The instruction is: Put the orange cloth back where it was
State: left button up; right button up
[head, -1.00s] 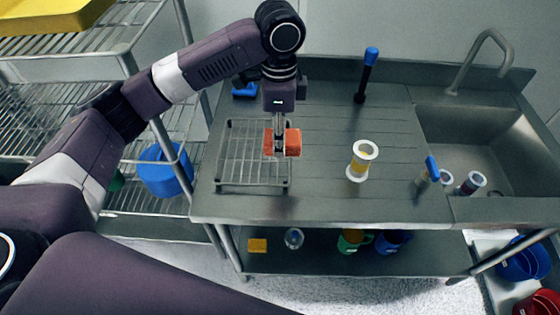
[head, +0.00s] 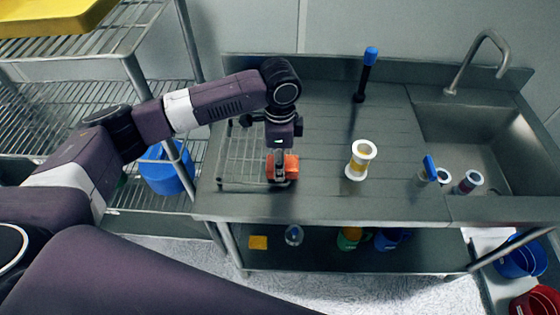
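The orange cloth (head: 291,167) is a small orange block-like piece in my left gripper (head: 280,174). The gripper points down and its fingers are closed around the cloth, with orange showing on both sides. Cloth and gripper are at the right edge of the wire rack (head: 237,170) on the steel counter. I cannot tell whether the cloth touches the rack or the counter or hangs just above. My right gripper is not in view.
A white-rimmed sifter-like cylinder (head: 362,160) stands right of the cloth. A blue-topped black tool (head: 367,72) is at the back. The counter between cloth and cylinder is clear.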

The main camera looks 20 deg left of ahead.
pick_arm(q)
jog(key=o, duration=1)
jog(key=shift+f, duration=0.1)
jog(key=shift+r+b, duration=1.3)
jog(key=shift+r, duration=4.85)
